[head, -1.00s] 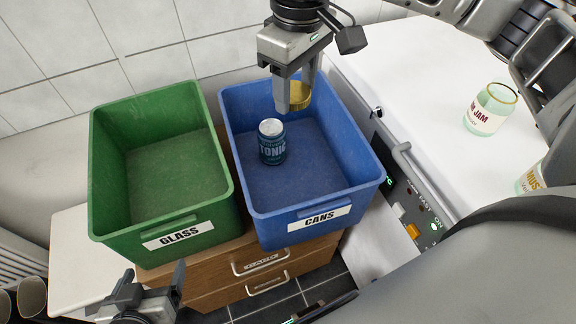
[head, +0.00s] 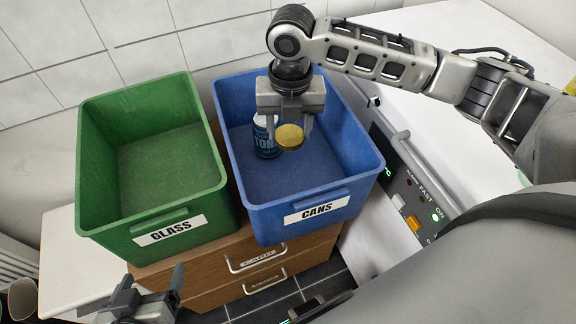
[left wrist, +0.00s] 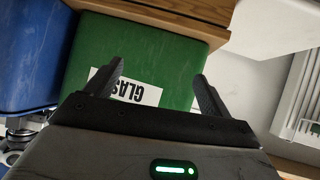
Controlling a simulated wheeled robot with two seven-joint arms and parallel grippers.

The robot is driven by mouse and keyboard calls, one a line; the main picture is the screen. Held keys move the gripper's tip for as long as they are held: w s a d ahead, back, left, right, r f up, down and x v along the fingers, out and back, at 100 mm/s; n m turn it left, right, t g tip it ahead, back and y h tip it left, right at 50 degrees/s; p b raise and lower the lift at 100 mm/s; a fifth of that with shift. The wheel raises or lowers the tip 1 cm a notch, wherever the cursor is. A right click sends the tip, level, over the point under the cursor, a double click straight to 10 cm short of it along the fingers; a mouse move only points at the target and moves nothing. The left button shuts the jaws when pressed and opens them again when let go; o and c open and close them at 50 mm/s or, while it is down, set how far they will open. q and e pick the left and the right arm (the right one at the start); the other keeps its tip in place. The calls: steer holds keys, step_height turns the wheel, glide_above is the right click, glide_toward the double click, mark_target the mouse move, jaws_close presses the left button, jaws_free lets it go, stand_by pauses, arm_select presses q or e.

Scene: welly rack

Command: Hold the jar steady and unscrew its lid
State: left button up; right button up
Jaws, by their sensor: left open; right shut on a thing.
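A round gold lid (head: 290,137) is between the fingers of my right gripper (head: 284,128), which is shut on it. This gripper points down over the blue bin, and the lid is apart from any jar. The jar itself does not show in the current views. My left gripper (head: 147,290) is open and empty, low in front of the green bin. Its two fingers also show in the left wrist view (left wrist: 160,85), with the green bin's label beyond them.
The blue CANS bin (head: 316,208) holds a dark tonic can (head: 265,140), partly hidden behind my right gripper. The green GLASS bin (head: 190,222) is empty. Both stand on a wooden drawer unit (head: 200,269). A white worktop (head: 440,40) lies right.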

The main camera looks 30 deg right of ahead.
mark_target(292, 175)
steer(key=f+n, duration=0.1)
steer(key=n, duration=0.1)
steer(key=f+n, duration=0.2)
steer(key=shift+s+d+n, duration=0.1)
steer(key=shift+d+n, duration=0.1)
steer(key=shift+n, duration=0.2)
step_height(292, 175, down, 10)
steer(key=shift+b, duration=0.8)
arm_select(q)
steer(key=shift+s+d+f, duration=0.1)
steer(key=shift+d+f, duration=0.05)
steer(key=shift+f, duration=0.15)
arm_select(e)
steer(key=shift+f, duration=0.15)
steer(key=shift+f, duration=0.15)
steer(key=o, duration=1.1)
steer(key=shift+s, duration=0.1)
steer(key=shift+d+f, duration=0.1)
